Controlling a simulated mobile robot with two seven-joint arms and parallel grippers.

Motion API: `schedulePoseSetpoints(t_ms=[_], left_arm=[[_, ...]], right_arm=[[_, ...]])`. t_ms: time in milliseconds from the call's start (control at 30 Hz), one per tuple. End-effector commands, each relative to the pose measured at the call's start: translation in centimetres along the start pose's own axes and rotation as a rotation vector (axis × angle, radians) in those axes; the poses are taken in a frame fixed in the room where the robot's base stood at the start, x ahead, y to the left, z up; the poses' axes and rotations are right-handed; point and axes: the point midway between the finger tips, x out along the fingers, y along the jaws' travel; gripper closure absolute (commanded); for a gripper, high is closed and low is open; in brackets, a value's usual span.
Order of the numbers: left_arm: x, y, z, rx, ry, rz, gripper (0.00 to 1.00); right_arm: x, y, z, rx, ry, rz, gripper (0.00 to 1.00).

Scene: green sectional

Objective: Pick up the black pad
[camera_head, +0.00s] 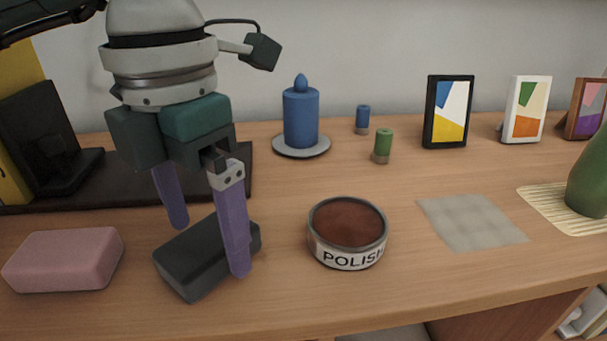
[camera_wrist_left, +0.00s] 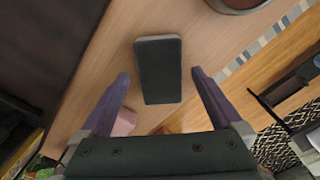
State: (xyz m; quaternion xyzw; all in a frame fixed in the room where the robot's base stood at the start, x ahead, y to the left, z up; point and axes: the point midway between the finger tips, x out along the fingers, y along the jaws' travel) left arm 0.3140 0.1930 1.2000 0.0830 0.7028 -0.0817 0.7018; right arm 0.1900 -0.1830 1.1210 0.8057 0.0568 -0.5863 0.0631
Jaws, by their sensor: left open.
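The black pad (camera_head: 190,262) is a dark rounded block lying flat on the wooden table, left of the polish tin. My left gripper (camera_head: 208,252) is open above it, pointing down. In the head view one purple finger hangs in front of the pad's right part and hides some of it; the other is behind and to the left. In the left wrist view the pad (camera_wrist_left: 159,70) lies between and a little beyond the two spread fingers (camera_wrist_left: 160,75), with gaps on both sides. Nothing is held. My right gripper is not in view.
A pink block (camera_head: 63,260) lies left of the pad. An open polish tin (camera_head: 347,255) stands to its right. A dark tray (camera_head: 235,185) lies behind. Further off are a blue candle (camera_head: 300,118), thread spools, a grey cloth (camera_head: 470,222) and frames. The table's front edge is near.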

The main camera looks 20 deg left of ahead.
Motion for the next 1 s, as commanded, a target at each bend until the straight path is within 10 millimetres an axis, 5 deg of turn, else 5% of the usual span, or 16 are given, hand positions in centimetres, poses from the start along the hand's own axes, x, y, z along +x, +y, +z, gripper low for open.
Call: schedulePoseSetpoints(t_ms=[367,1000], left_arm=[[1.7,-0.1,0.0,0.002,-0.002,-0.001,0.0],[1.6,-0.1,0.0,0.002,-0.002,-0.002,0.71]], right_arm=[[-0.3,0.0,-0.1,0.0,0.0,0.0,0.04],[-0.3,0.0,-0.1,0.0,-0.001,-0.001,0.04]])
